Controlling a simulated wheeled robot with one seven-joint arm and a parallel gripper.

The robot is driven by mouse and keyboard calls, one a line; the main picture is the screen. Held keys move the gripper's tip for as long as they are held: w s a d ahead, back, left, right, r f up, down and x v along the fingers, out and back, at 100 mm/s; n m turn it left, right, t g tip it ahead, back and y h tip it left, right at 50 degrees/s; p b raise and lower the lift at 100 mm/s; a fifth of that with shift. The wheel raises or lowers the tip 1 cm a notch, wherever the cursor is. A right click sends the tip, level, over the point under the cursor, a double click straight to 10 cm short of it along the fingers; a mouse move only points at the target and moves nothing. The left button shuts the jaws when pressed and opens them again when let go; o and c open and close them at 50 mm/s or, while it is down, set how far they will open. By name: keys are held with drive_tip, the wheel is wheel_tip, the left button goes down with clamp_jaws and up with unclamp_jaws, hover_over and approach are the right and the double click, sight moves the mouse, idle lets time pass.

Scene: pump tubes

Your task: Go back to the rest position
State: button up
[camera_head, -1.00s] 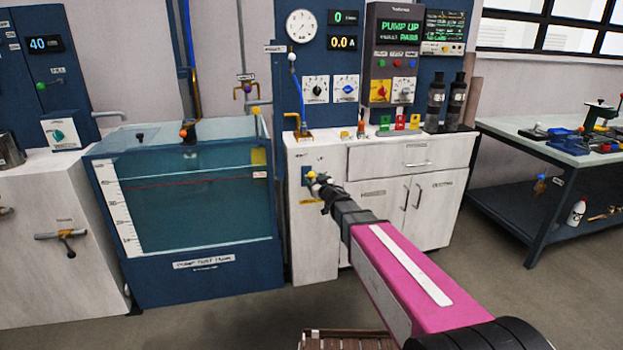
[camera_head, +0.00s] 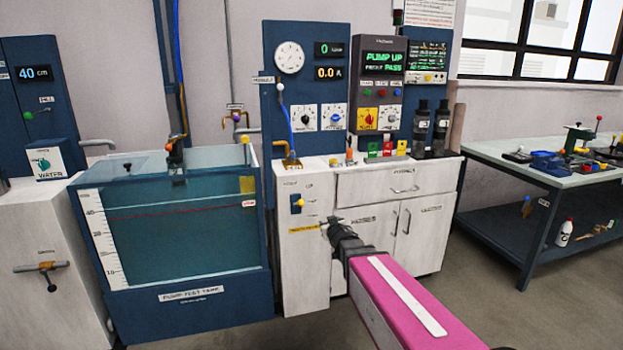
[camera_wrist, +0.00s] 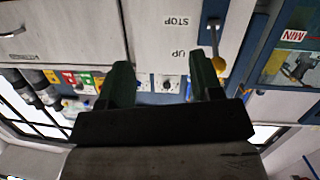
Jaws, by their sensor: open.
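My gripper (camera_head: 328,225) is in front of the white cabinet (camera_head: 350,255), to the right of and below a small blue switch plate (camera_head: 296,208) with a yellow-knobbed lever. In the wrist view my gripper (camera_wrist: 160,75) shows two dark fingers spread apart with nothing between them. The same lever (camera_wrist: 214,42) appears there beyond the right finger, near the printed words STOP and UP. It looks apart from the fingers.
A blue-framed water tank (camera_head: 190,285) stands left of the cabinet. A display panel (camera_head: 383,62) above reads PUMP UP and PASS. Two dark cylinders (camera_head: 421,130) stand on the cabinet top. A workbench (camera_head: 500,160) with tools is at the right. Open floor lies in front.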

drive_tip(key=s+d+f+m+g+h, duration=0.4)
drive_tip(key=s+d+f+g, duration=0.35)
drive_tip(key=s+d, duration=0.25)
drive_tip(key=s+d+f+g, duration=0.1)
drive_tip(key=s+g, duration=0.3)
drive_tip(key=s, duration=0.4)
drive_tip(key=s+f+g+y, duration=0.1)
drive_tip(key=s+f+g, duration=0.2)
drive_tip(key=s, duration=0.4)
drive_tip(key=shift+s+d+f+g, duration=0.35)
drive_tip(key=shift+d+f, duration=0.05)
drive_tip(key=shift+f, duration=0.35)
idle(1.2)
